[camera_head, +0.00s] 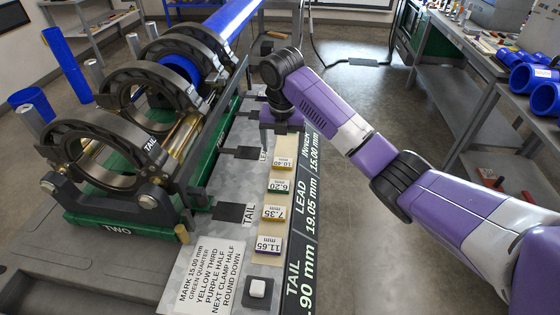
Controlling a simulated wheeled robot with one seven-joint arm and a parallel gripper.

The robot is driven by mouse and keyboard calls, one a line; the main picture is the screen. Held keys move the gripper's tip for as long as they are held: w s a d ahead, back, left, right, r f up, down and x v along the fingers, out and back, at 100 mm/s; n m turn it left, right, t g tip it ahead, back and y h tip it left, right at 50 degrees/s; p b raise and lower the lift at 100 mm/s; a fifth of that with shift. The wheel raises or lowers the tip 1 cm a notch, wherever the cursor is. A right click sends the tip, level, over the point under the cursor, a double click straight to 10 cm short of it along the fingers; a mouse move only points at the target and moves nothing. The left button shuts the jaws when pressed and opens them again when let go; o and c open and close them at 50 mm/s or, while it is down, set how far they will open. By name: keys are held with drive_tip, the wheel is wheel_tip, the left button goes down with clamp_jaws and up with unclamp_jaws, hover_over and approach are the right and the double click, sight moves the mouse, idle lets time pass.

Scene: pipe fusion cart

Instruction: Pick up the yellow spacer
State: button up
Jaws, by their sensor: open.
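A row of small labelled spacers lies on the pale strip of the cart. The spacer marked 7.35 mm (272,212) shows yellow edges below its white label. The spacer marked 10.40 mm (283,163), nearest my gripper, also has yellowish edges; I cannot fully tell its colour. A green spacer marked 6.20 mm (279,187) lies between them, and a purple one marked 11.65 mm (268,245) is at the near end. My gripper (276,124) points down beyond the far end of the row, open, with its fingertips small and partly hidden by the wrist.
The black clamp rings (105,150) with a blue pipe (232,22) stand left of the row. A white button (257,288) and an instruction card (211,277) are at the near end. A grey workbench (475,115) stands right. Bare floor lies between.

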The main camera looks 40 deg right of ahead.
sight(283, 162)
wheel_tip(283, 162, down, 6)
drive_tip(key=shift+r+p, duration=0.1)
drive_tip(key=shift+p, duration=0.5)
drive_tip(key=shift+d, duration=0.1)
drive_tip(key=c, duration=1.5)
drive_tip(key=shift+o, duration=0.2)
drive_tip(key=shift+r, duration=0.1)
